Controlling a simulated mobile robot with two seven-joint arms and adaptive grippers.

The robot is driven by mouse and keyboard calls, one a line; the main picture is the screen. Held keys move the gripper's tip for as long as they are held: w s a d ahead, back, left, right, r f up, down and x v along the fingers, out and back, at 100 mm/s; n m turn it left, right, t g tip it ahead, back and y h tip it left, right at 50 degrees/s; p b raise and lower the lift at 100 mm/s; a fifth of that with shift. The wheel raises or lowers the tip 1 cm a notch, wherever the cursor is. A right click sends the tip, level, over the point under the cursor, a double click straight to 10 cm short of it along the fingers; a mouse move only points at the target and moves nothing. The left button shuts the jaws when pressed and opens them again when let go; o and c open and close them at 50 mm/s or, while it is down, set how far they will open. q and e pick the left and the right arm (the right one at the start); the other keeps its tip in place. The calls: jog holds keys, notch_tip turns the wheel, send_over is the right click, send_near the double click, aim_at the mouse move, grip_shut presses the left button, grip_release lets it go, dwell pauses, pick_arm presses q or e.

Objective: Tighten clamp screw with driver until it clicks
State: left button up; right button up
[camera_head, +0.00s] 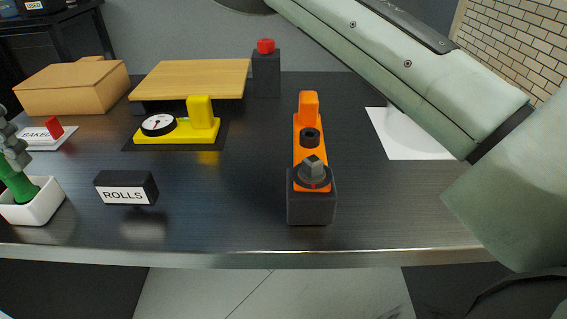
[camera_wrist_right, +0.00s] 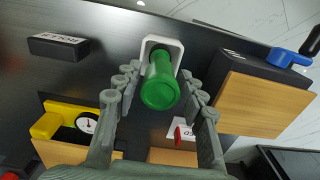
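A green driver handle (camera_head: 20,188) stands in a small white holder (camera_head: 48,205) at the left edge of the head view, where it is partly cut off. My right gripper (camera_wrist_right: 159,74) is open. In the right wrist view its fingers are on either side of the green handle (camera_wrist_right: 160,90), with gaps visible. The white holder (camera_wrist_right: 164,43) is just beyond the handle. An orange clamp (camera_head: 308,120) stands on a dark block (camera_head: 311,209) in mid-table. Its grey screw head (camera_head: 314,168) is at the near end. My left gripper is not in view.
A yellow device with a dial (camera_head: 205,131) and a ROLLS sign (camera_head: 126,188) lie between holder and clamp. Behind are a wooden board (camera_head: 190,78), a box (camera_head: 70,88) and a dark post with red top (camera_head: 266,75). Bare table lies around the clamp.

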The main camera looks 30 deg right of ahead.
grip_shut()
jog(key=shift+r, duration=0.15)
jog(key=shift+r+p, duration=2.3)
jog(key=shift+r, duration=0.1)
